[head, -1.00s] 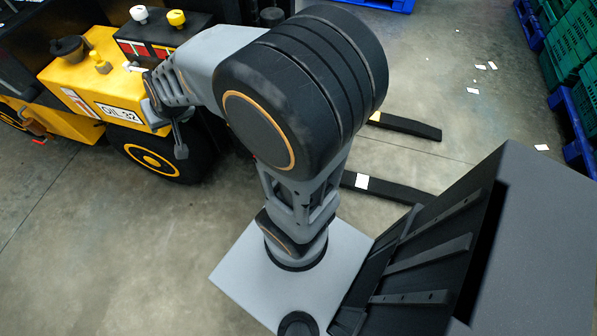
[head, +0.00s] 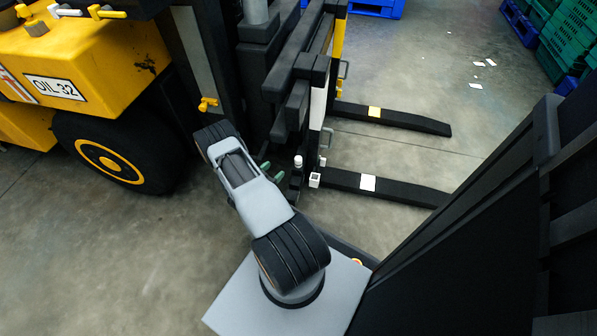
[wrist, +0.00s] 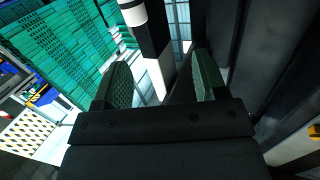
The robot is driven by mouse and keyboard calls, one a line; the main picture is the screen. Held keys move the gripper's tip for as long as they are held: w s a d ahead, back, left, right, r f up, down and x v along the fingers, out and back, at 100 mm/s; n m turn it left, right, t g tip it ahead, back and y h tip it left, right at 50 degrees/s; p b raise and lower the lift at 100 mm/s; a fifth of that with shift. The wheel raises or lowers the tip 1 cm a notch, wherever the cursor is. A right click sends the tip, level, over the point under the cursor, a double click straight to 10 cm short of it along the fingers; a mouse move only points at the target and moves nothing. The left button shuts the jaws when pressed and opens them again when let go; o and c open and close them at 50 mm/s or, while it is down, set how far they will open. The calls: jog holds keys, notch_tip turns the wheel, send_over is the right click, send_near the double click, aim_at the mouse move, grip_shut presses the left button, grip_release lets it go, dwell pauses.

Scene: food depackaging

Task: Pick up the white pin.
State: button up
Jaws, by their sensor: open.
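The white pin (head: 298,161) stands upright on a dark part of the forklift, at the base of the fork carriage. In the wrist view a white cylinder with a dark band, which looks like the pin (wrist: 132,14), shows at the top edge above a black block, partly cut off. My gripper (head: 272,172) is just left of the pin in the head view, its green finger pads apart. In the wrist view my gripper (wrist: 163,62) is open, with nothing held between the fingers. The pin appears beyond the fingertips, not touching them.
A small white block (head: 314,180) is right of the pin. The yellow forklift (head: 150,62) fills the left, and its black forks (head: 390,118) extend right. Green crates (head: 572,45) stand far right. Open concrete floor lies beyond the forks.

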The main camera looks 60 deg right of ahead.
aim_at(301, 158)
jog(key=shift+g+h, duration=0.4)
jog(key=shift+g, duration=0.3)
jog(key=s+d+b, duration=0.1)
jog(key=d, duration=0.1)
jog(key=s+d+f+b, duration=0.1)
jog(key=d, duration=0.1)
jog(key=s+d+f, duration=0.1)
jog(key=s+d, duration=0.1)
jog(key=d, duration=0.1)
jog(key=shift+f+b, duration=0.25)
jog(key=shift+b, duration=0.15)
jog(key=shift+s+d+f+b, duration=0.1)
jog(key=shift+s+d+b, duration=0.1)
jog(key=shift+d+b, duration=0.85)
jog(key=shift+s+d+f+b, duration=0.1)
jog(key=shift+s+d+b, duration=0.15)
jog(key=shift+d, duration=1.4)
jog(key=shift+d+r, duration=0.15)
jog(key=shift+d, duration=0.35)
jog(key=shift+c, duration=0.2)
jog(key=c, duration=1)
